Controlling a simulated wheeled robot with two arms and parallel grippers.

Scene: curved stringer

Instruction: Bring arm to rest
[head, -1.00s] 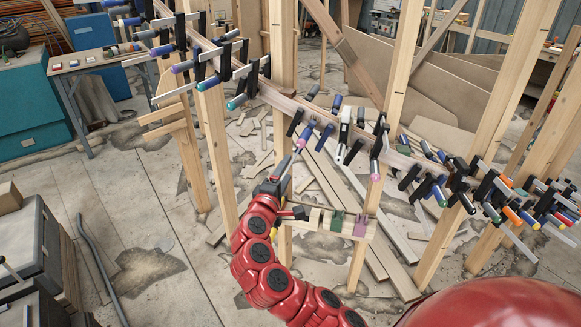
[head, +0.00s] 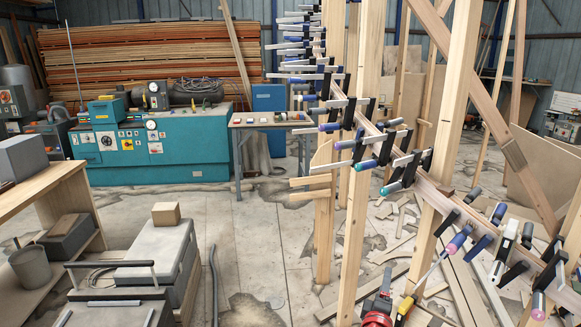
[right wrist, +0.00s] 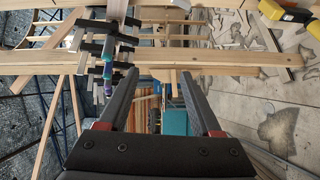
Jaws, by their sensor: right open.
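My right gripper (head: 384,285) shows at the bottom edge of the head view, on the red end of my right arm. It stands in front of the timber frame, below the curved wooden stringer (head: 432,187). In the right wrist view its two dark fingers are apart (right wrist: 160,90), with nothing between them. Clamps with blue, purple and teal handles (head: 392,187) line the stringer. A yellow handle (head: 405,305) is close beside the right gripper; I cannot tell whether they touch. My left gripper is not in view.
Wooden posts (head: 355,235) stand near the right gripper. A small side table (head: 240,124) and a teal machine bench (head: 180,150) are at the back. A grey box (head: 150,255) stands at the lower left. The concrete floor between is mostly free.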

